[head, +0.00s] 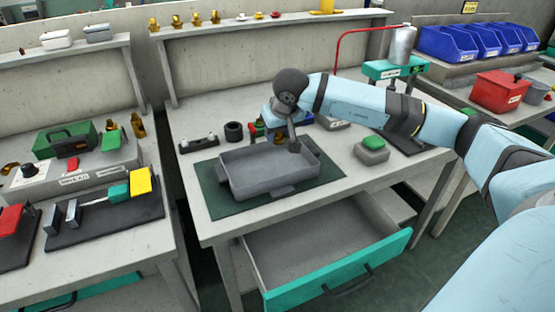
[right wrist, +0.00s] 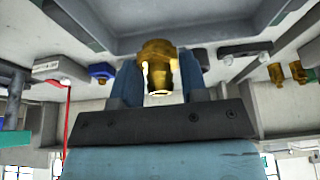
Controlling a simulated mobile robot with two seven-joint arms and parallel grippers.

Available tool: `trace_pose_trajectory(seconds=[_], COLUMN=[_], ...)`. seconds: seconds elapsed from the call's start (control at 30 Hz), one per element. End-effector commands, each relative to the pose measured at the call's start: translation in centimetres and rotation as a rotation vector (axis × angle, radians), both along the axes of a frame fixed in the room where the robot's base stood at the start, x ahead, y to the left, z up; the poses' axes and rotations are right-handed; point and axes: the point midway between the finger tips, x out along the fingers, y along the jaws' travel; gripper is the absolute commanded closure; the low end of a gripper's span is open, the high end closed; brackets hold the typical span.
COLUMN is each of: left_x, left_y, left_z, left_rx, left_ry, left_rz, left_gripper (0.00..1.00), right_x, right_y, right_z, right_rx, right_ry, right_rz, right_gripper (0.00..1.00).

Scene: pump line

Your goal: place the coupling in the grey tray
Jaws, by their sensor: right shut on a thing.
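The grey tray (head: 262,165) sits on a dark green mat on the middle bench. My right gripper (head: 294,147) points down at the tray's back right part, its arm reaching in from the right. In the right wrist view, a brass coupling (right wrist: 157,68) is held between the two blue-grey fingers of my right gripper (right wrist: 160,80). The tray (right wrist: 220,18) also shows there, close beyond the coupling. I cannot tell whether the coupling touches the tray. The coupling cannot be made out in the head view. My left gripper is not in view.
An open drawer with a green front (head: 338,272) juts out below the tray. A black ring (head: 233,132) and small coloured parts stand behind the tray. A green-topped box (head: 372,149) sits to its right, near a green press (head: 395,70). Brass fittings (head: 196,18) line the shelf above.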

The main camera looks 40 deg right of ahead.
Motion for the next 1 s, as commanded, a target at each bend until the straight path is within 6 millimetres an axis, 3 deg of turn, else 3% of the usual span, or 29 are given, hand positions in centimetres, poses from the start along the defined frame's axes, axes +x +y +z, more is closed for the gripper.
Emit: trace_pose_trajectory(seconds=[0.1,0.37,0.6,1.0], left_x=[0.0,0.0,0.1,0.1], left_y=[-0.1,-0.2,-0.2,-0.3], left_z=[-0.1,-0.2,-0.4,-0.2], left_rx=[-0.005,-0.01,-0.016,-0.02], left_ry=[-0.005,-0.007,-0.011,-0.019], left_rz=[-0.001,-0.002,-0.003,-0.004], left_gripper=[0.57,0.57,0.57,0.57], right_x=[0.0,0.0,0.0,0.0], right_y=[0.0,0.0,0.0,0.0], right_z=[-2.6,-4.5,-8.0,-8.6], right_rx=[0.001,0.001,0.0,0.001], right_ry=[0.002,0.001,0.001,-0.001], right_rz=[-0.001,-0.002,-0.002,-0.002], right_gripper=[0.84,0.84,0.84,0.84])
